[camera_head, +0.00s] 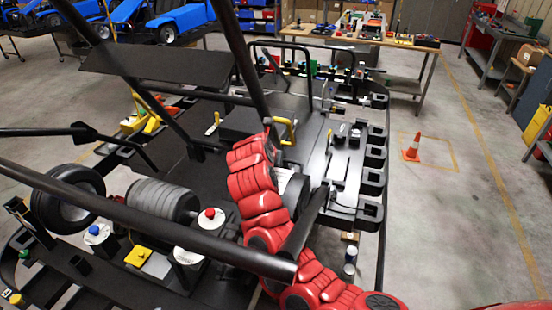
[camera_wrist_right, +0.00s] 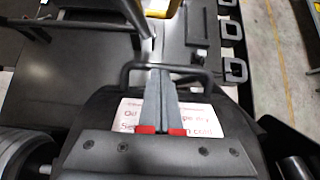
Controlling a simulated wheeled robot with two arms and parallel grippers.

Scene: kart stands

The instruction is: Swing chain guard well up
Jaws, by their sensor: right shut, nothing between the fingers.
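In the right wrist view, a dark cover (camera_wrist_right: 92,110) with a white, red-lettered label (camera_wrist_right: 130,108) and a thin black loop handle (camera_wrist_right: 126,78) looks like the chain guard. It appears to lie low and flat; its hinge cannot be seen. My right gripper (camera_wrist_right: 159,72) is shut and empty, its fingers crossing in front of the label and the handle. Whether they touch the handle cannot be told. In the head view my red right arm reaches over the kart and hides most of this area. My left gripper is in neither view.
Black frame tubes (camera_head: 140,215) cross the near left of the kart. A ridged roller (camera_head: 160,198) and a black wheel (camera_head: 68,195) are left of my arm. A yellow handle (camera_head: 284,130) stands beyond. Open floor with an orange cone (camera_head: 412,148) is at right.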

